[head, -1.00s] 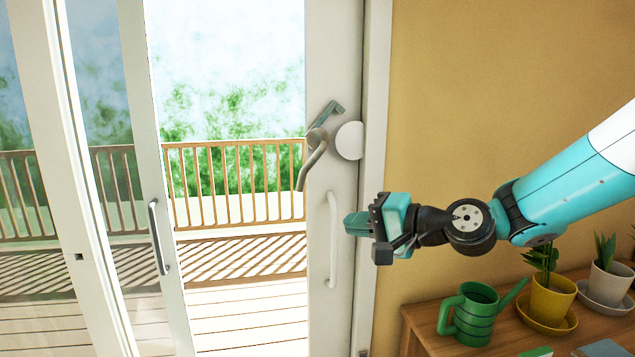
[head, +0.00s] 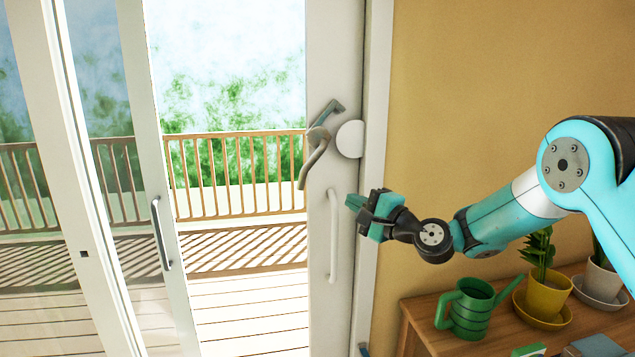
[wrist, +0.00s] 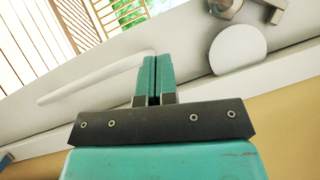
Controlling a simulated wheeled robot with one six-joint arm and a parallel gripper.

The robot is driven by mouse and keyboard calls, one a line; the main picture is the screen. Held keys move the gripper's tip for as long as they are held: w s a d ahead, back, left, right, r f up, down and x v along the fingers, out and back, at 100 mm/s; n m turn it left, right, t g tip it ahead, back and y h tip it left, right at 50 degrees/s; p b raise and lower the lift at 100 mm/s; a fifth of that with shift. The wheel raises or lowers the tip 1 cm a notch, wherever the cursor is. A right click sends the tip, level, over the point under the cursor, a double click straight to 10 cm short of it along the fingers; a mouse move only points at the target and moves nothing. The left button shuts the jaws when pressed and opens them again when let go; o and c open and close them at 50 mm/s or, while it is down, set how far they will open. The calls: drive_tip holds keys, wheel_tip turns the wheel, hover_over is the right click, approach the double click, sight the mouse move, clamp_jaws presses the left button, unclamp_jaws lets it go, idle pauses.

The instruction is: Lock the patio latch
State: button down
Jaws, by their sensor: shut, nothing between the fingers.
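The patio latch (head: 316,146) is a grey metal lever on the white door stile, with a hooked upper end and a handle slanting down to the left. A round white disc (head: 350,139) sits just right of it. In the wrist view the disc (wrist: 238,48) is right of the fingers, and part of the latch (wrist: 272,10) shows at the top edge. My gripper (head: 353,202) is shut and empty, below and right of the latch, in front of the door stile. The fingers also show in the wrist view (wrist: 153,75), apart from the latch.
A white vertical pull handle (head: 333,235) is on the stile, just left of and below my gripper. A sliding panel with a grey handle (head: 160,233) stands at left. A wooden shelf (head: 415,318) holds a green watering can (head: 470,308) and potted plants at lower right.

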drive_tip(key=w+a+p, duration=0.1)
drive_tip(key=a, duration=0.2)
drive_tip(key=w+a+r+p, duration=0.1)
drive_tip(key=a+p, duration=0.1)
drive_tip(key=a, duration=0.1)
drive_tip(key=w+a+p, duration=0.1)
drive_tip(key=w+a, duration=0.1)
drive_tip(key=shift+a+r+p, duration=0.3)
drive_tip(key=shift+a+r, duration=0.05)
drive_tip(key=shift+a, duration=0.05)
drive_tip(key=shift+d, duration=0.1)
